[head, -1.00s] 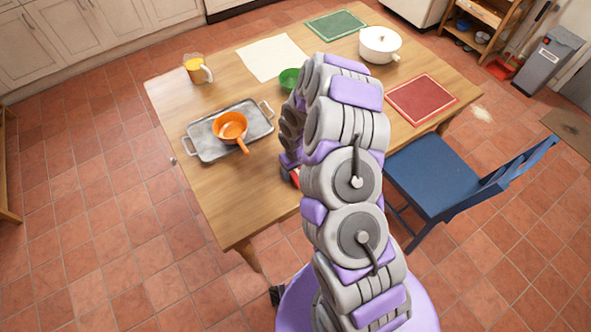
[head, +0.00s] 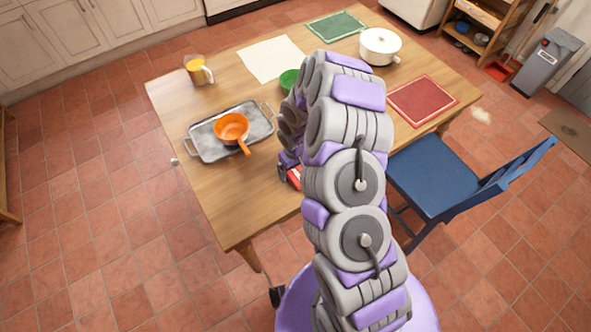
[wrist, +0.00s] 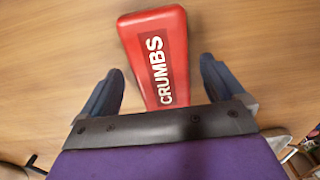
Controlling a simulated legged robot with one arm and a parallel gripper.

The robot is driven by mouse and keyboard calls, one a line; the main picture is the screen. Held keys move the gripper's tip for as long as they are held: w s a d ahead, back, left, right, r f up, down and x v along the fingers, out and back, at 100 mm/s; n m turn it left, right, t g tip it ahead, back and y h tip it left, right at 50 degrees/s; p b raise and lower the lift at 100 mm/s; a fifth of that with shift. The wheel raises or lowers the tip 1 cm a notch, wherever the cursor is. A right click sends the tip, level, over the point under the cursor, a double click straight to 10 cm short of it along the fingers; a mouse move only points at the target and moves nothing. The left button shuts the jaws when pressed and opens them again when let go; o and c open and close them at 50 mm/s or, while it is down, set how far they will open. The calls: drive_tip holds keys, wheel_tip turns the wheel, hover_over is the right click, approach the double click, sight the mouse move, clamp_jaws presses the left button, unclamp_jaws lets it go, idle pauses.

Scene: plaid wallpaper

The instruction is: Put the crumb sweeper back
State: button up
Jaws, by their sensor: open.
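The red crumb sweeper (wrist: 157,57), labelled CRUMBS, lies on the wooden table in the wrist view. Its near, narrower end lies between the two fingers of my gripper (wrist: 162,88). In the head view only a small red part of the sweeper (head: 294,177) shows beside my arm, which hides the rest. The sweeper's storage place cannot be made out for certain.
On the table (head: 215,210) are a metal tray (head: 203,149) with an orange pan (head: 231,128), an orange mug (head: 196,70), a green bowl (head: 289,79), a white pot (head: 380,46) and a red mat (head: 423,100). A blue chair (head: 435,180) stands at the right.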

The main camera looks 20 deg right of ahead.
wheel_tip(320, 180, up, 11)
drive_tip(key=p, duration=0.2)
wheel_tip(320, 180, up, 9)
hover_over(295, 171)
drive_tip(key=s+a, duration=0.1)
drive_tip(key=s, duration=0.4)
drive_tip(key=s+r+m, duration=0.1)
drive_tip(key=s+r, duration=0.4)
drive_tip(key=s, duration=0.4)
drive_tip(key=s+r+m+g, duration=0.1)
drive_tip(key=s+r, duration=0.5)
drive_tip(key=s, duration=0.4)
drive_tip(key=s+r+m, duration=0.1)
drive_tip(key=s+r, duration=0.5)
drive_tip(key=s, duration=0.4)
drive_tip(key=shift+s+d+r+m+g, duration=0.15)
drive_tip(key=shift+d+r+m+g, duration=0.15)
drive_tip(key=shift+d+g, duration=0.15)
